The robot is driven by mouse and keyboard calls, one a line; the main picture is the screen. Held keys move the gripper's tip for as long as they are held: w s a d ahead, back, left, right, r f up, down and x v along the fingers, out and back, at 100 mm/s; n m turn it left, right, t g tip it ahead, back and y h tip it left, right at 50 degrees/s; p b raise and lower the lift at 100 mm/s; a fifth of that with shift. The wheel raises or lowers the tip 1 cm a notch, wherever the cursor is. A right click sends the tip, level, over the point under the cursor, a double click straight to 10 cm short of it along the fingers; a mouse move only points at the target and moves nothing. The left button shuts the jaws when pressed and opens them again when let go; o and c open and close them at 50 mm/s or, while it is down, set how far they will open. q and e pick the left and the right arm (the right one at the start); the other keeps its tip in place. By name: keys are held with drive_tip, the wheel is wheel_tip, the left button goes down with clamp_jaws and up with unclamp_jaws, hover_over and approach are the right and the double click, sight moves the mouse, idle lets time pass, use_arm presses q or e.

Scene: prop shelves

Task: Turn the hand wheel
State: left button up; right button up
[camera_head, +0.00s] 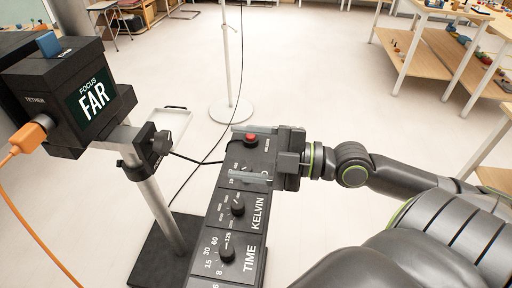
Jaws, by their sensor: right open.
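My right gripper (250,154) reaches in from the right over the far end of a long dark control panel (232,205). Its two pale fingers are apart, and a red-topped round control (250,139) shows between them. I cannot tell whether they touch it. No part is plainly recognisable as a hand wheel. Two black dials, the KELVIN dial (238,208) and the TIME dial (227,252), are nearer on the panel. My left gripper is out of view.
A black box with a FOCUS FAR display (97,95) stands on a metal post (162,206) at left, with an orange cable (30,205) plugged in. A pale pole base (231,111) stands behind the panel. Wooden shelves (415,62) are at upper right. Open floor lies between.

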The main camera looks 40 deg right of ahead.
drive_tip(key=shift+v, duration=0.9)
drive_tip(key=shift+d, duration=0.1)
